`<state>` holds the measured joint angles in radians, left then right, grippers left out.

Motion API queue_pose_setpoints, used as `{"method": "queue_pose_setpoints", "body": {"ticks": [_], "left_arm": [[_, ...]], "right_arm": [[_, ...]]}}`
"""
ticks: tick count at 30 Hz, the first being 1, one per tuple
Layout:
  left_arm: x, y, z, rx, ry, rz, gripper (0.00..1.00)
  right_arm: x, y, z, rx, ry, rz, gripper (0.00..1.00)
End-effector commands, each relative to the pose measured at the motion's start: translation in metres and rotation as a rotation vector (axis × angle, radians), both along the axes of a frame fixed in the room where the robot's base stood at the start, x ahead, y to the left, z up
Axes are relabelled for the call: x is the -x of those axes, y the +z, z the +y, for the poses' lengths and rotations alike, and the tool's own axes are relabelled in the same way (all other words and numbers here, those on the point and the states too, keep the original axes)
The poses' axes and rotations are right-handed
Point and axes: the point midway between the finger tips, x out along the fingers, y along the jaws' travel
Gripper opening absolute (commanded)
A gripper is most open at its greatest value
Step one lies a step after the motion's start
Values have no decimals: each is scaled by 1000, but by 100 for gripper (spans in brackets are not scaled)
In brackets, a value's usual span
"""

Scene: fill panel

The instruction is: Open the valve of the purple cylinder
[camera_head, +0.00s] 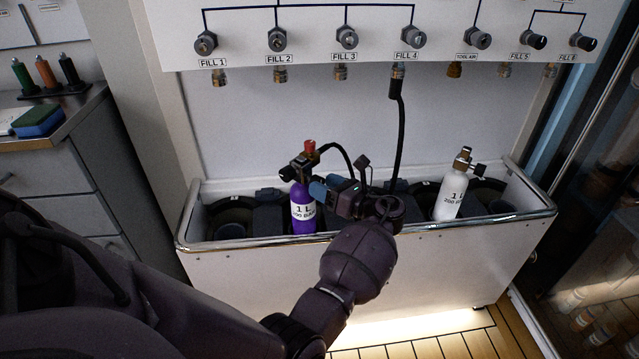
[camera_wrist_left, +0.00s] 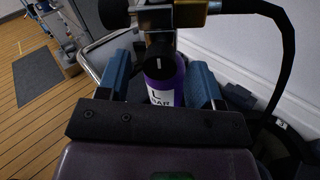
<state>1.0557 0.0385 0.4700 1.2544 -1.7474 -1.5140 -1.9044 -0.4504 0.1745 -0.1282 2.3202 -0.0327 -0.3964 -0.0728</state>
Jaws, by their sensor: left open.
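The purple cylinder (camera_head: 303,212) stands upright in the trough with a white 1 L label. Its valve (camera_head: 301,163) on top has a red-and-brass fitting, a black side knob and a black hose. My left gripper (camera_head: 327,188) is at the cylinder's right side, just below the valve.
The metal-rimmed trough (camera_head: 480,226) also holds a white cylinder (camera_head: 450,194) at right. A hose (camera_head: 399,125) hangs from FILL 4 on the wall panel (camera_head: 370,15). A drawer cabinet (camera_head: 62,165) stands left. Wood floor is free in front.

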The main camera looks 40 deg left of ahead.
Motion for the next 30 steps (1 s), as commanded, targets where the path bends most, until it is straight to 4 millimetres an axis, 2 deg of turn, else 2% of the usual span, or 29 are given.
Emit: {"method": "queue_pose_setpoints", "body": {"ticks": [3, 7, 17, 20, 27, 30], "left_arm": [[2, -2, 14, 0, -1, 2, 60], [2, -1, 22, 0, 0, 1, 60], [2, 0, 25, 0, -1, 0, 60], [2, 0, 25, 0, -1, 0, 48], [2, 0, 25, 1, -1, 0, 11], [2, 0, 24, 1, -1, -2, 11]], "right_arm": [[-2, -1, 1, 3, 6, -3, 55], [-4, -1, 1, 4, 10, -7, 55], [-6, 0, 1, 5, 12, -12, 55], [-5, -1, 1, 5, 11, -10, 55], [0, -2, 0, 6, 8, 0, 55], [1, -2, 0, 6, 7, 3, 55]]}}
